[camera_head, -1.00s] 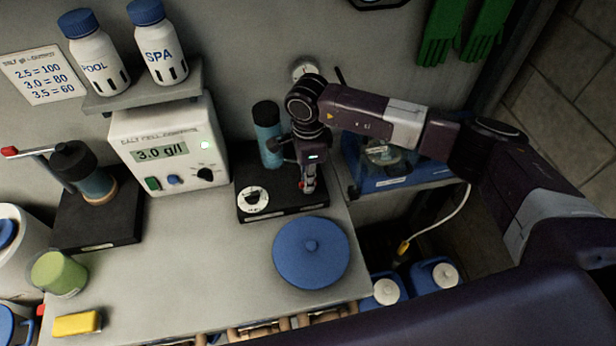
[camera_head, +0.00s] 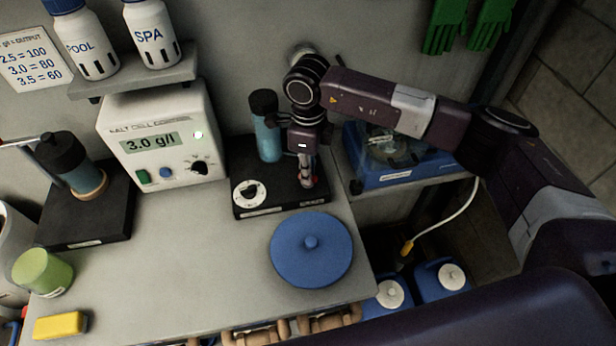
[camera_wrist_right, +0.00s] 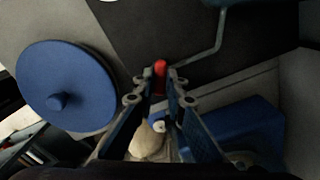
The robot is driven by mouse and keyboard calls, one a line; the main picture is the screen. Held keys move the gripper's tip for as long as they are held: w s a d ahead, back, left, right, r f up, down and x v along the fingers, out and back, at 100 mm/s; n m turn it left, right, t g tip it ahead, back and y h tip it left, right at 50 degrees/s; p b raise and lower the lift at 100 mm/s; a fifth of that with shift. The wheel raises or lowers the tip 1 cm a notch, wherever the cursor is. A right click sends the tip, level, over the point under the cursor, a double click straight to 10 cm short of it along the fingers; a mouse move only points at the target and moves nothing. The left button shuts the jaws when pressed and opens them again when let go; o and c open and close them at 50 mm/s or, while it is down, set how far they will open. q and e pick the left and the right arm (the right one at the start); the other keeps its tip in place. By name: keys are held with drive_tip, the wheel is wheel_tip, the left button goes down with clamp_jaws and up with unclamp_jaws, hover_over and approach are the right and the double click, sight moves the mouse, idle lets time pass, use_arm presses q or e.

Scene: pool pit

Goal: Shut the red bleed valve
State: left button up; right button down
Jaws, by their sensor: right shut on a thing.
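The red bleed valve (camera_wrist_right: 160,70) shows as a small red grip at the end of a thin metal lever in the right wrist view. My right gripper (camera_wrist_right: 161,84) is shut on this red grip, its two fingers on either side. In the head view my right gripper (camera_head: 306,182) points down at the right side of a black base plate (camera_head: 285,190). The red part is mostly hidden there by the fingers. A teal cylinder with a black cap (camera_head: 266,130) stands on the same plate, left of my gripper. My left gripper is not in view.
A white dial (camera_head: 249,193) sits at the plate's front left. A round blue lid (camera_head: 311,250) lies in front. The control box (camera_head: 162,140) reads 3.0 g/l. A blue tray (camera_head: 400,172) stands right. Open counter lies front left.

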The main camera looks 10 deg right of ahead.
drive_tip(key=m+b, duration=0.3)
drive_tip(key=shift+f+m, duration=0.15)
drive_tip(key=shift+m, duration=0.25)
drive_tip(key=m+b, duration=0.2)
drive_tip(key=m, duration=0.1)
drive_tip(key=shift+m+b, duration=0.3)
drive_tip(key=shift+b, duration=0.05)
drive_tip(key=m+b, duration=0.2)
drive_tip(key=m, duration=0.1)
drive_tip(key=shift+m, duration=0.3)
drive_tip(key=shift+r+m+b, duration=0.2)
drive_tip(key=shift+m+b, duration=0.25)
drive_tip(key=shift+m, duration=0.25)
drive_tip(key=c, duration=2)
unclamp_jaws()
drive_tip(key=shift+o, duration=0.2)
drive_tip(key=shift+r, duration=0.1)
